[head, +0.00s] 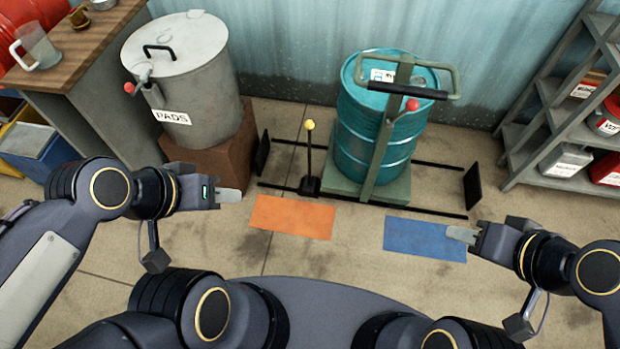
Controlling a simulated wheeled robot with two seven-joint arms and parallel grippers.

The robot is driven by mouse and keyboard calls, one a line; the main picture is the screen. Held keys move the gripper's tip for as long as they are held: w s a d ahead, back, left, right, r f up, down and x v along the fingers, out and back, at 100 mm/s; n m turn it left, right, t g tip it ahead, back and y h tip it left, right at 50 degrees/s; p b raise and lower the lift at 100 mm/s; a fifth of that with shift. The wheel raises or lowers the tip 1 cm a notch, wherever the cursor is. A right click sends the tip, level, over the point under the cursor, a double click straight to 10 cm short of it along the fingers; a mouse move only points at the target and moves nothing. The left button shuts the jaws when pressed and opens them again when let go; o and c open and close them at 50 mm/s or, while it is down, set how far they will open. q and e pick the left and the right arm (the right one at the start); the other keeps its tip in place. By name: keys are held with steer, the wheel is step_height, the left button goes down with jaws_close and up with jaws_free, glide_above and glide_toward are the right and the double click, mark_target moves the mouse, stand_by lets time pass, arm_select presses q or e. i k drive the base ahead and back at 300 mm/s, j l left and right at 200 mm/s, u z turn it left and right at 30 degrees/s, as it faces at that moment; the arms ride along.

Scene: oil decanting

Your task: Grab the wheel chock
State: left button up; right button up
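What looks like the wheel chock is a small black block (310,186) on the floor, with an upright thin rod topped by a yellow ball (310,125). It sits by the front left of the green cart (390,190) that carries a teal drum (360,130). My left gripper (229,195) is to the left of the block, apart from it, with nothing visible in it. My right gripper (461,235) is farther off to the right, over the blue mat's edge in the picture, also with nothing visible in it. The finger gaps do not show clearly.
An orange mat (292,217) and a blue mat (420,240) lie in front of the cart. A grey PADS drum (195,85) stands on a brown block at left. Black floor rails (430,208) surround the cart. A shelf (548,90) stands at right.

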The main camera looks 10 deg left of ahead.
mark_target(310, 185)
steer(key=i+j+u, duration=0.45)
steer(key=i+j, duration=0.85)
